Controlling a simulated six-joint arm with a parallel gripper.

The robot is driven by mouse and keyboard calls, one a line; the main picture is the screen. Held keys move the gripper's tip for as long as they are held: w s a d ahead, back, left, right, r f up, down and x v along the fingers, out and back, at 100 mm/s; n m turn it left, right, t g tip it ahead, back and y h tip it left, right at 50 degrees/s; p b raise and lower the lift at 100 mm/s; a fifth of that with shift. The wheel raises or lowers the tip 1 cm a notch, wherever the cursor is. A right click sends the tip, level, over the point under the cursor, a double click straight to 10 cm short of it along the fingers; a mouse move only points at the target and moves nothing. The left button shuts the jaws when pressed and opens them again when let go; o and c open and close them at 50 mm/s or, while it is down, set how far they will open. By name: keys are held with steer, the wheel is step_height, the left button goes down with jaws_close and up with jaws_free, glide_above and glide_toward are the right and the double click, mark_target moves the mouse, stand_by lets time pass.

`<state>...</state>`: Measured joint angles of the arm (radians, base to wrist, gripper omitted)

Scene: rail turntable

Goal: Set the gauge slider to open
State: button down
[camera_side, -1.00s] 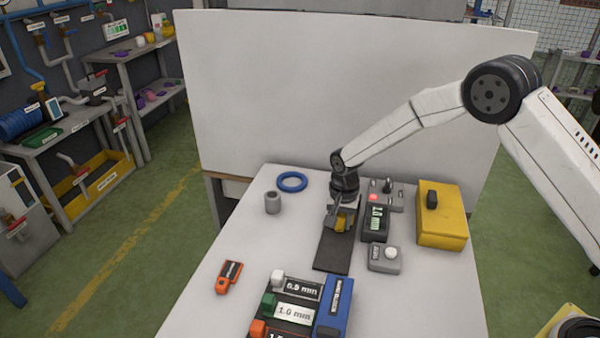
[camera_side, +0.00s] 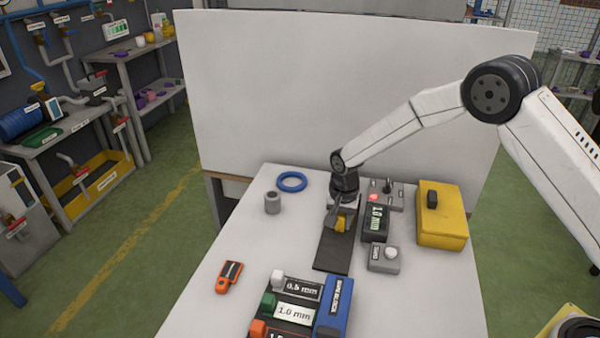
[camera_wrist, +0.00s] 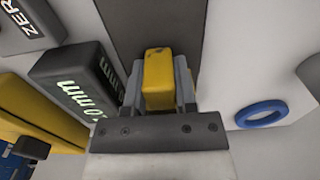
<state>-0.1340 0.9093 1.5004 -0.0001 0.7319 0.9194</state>
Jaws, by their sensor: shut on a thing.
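The gauge slider is a yellow block (camera_wrist: 158,80) on a dark rail (camera_side: 332,252) that runs from my gripper toward the front of the table. My gripper (camera_wrist: 160,88) is shut on the yellow block, with one grey finger on each side of it. In the side view the yellow block (camera_side: 341,224) shows just below my gripper (camera_side: 342,217), near the far end of the visible rail. The far part of the rail is hidden by my gripper, and I see no open mark. A dark display (camera_side: 376,222) with a pale screen stands right of the rail.
A grey box with a white knob (camera_side: 384,258), a red-lit switch box (camera_side: 388,194) and a yellow case (camera_side: 441,217) stand to the right. A blue ring (camera_side: 292,181) and grey cylinder (camera_side: 272,203) lie left. Labelled blocks (camera_side: 295,313) and an orange tool (camera_side: 229,277) are in front.

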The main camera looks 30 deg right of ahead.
mark_target(333, 255)
stand_by(0.4)
steer(key=s+a, duration=0.6)
steer(key=shift+a, duration=0.15)
steer(key=shift+c, duration=2)
jaws_free()
steer(key=shift+s, duration=0.1)
steer(key=shift+r, duration=0.15)
step_height(333, 255, up, 8)
steer(key=shift+f, duration=0.2)
